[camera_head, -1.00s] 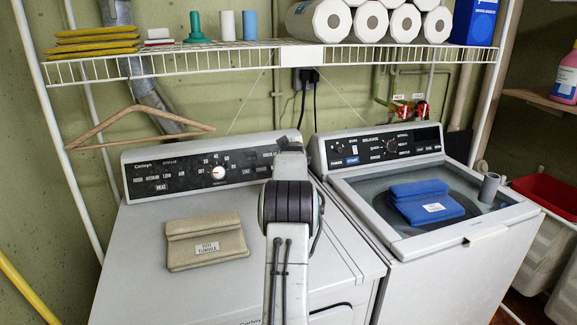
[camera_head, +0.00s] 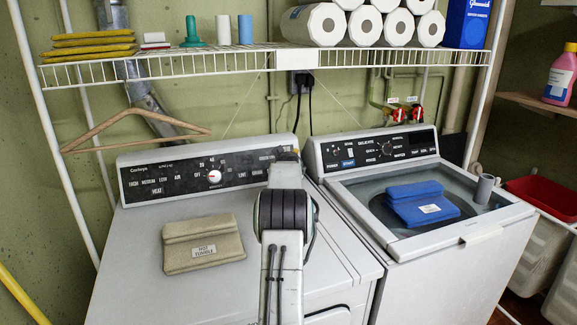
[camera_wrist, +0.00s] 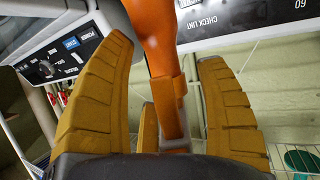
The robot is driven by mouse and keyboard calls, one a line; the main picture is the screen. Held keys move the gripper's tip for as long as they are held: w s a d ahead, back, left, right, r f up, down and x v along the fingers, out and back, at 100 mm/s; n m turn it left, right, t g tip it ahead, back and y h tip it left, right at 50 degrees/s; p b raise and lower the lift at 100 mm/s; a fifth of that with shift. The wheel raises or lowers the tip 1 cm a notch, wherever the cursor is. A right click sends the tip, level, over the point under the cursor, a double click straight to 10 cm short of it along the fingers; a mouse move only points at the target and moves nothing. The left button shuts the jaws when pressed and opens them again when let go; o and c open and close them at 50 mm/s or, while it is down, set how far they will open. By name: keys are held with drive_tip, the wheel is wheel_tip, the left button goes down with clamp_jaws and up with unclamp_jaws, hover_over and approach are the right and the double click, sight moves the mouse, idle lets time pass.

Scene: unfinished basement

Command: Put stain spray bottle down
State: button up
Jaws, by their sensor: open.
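An orange object, seemingly the stain spray bottle (camera_wrist: 160,40), stands between the fingers in the wrist view; only part of it shows. My gripper (camera_wrist: 166,50) has yellow-brown ribbed fingers spread to either side of it. Gaps show between the object and both long fingers. In the head view my own arm hides the gripper and the bottle, in front of the control panel of the left machine (camera_head: 132,245). Whether the bottle's base touches the machine top cannot be seen.
A beige folded cloth (camera_head: 203,243) lies on the left machine. A blue folded cloth (camera_head: 420,203) and a small grey cylinder (camera_head: 485,188) rest on the right machine (camera_head: 400,262). A wire shelf (camera_head: 200,64) and a wooden hanger (camera_head: 90,130) are above. The left machine's front left is clear.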

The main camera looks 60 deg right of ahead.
drive_tip(key=shift+r, duration=0.1)
drive_tip(key=b+v, duration=0.6)
drive_tip(key=v, duration=0.6)
drive_tip(key=shift+a, duration=0.1)
drive_tip(key=w+a+f+n+y, duration=0.2)
drive_tip(key=a, duration=0.9)
drive_tip(key=w+a+f+n+y, duration=0.2)
drive_tip(key=a+y, duration=0.1)
drive_tip(key=a, duration=0.8)
drive_tip(key=w+a+f+n+y, duration=0.1)
drive_tip(key=a+f+n+y, duration=0.15)
drive_tip(key=a, duration=0.85)
drive_tip(key=s+a+f+n+g+y, duration=0.2)
drive_tip(key=s+a+f, duration=0.3)
drive_tip(key=s+a, duration=0.4)
drive_tip(key=s+a+f+n+g+y, duration=0.1)
drive_tip(key=s+a+f, duration=0.4)
drive_tip(key=s+a, duration=0.5)
drive_tip(key=a+n+y, duration=0.1)
drive_tip(key=a+n, duration=0.1)
drive_tip(key=a, duration=0.1)
drive_tip(key=shift+f+g, duration=0.3)
drive_tip(key=shift+g, duration=0.1)
